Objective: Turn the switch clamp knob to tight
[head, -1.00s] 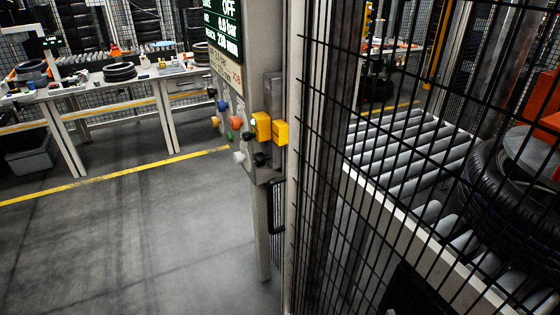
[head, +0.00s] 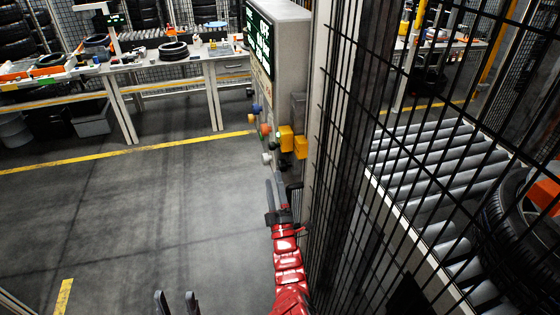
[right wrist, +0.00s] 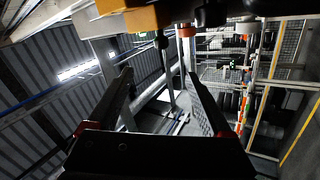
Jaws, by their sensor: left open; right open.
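The control panel (head: 291,50) stands edge-on in the head view, with several small knobs on its left face. I make out a blue knob (head: 257,109), an orange-red knob (head: 265,130), a white knob (head: 267,158) and two yellow boxes (head: 286,139). Which knob is the clamp switch cannot be told, and labels are unreadable. My right gripper (head: 274,184), on the red arm, is open just below the knobs. In the right wrist view its fingers (right wrist: 160,76) are apart and empty below the panel parts. My left gripper (head: 177,299) is open and empty at the bottom edge.
A black mesh fence (head: 345,150) stands right of the panel, close to my right arm. Behind it are a roller conveyor (head: 430,170) and a tyre (head: 510,225). White workbenches (head: 190,73) stand at the back left. The floor left of the panel is clear.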

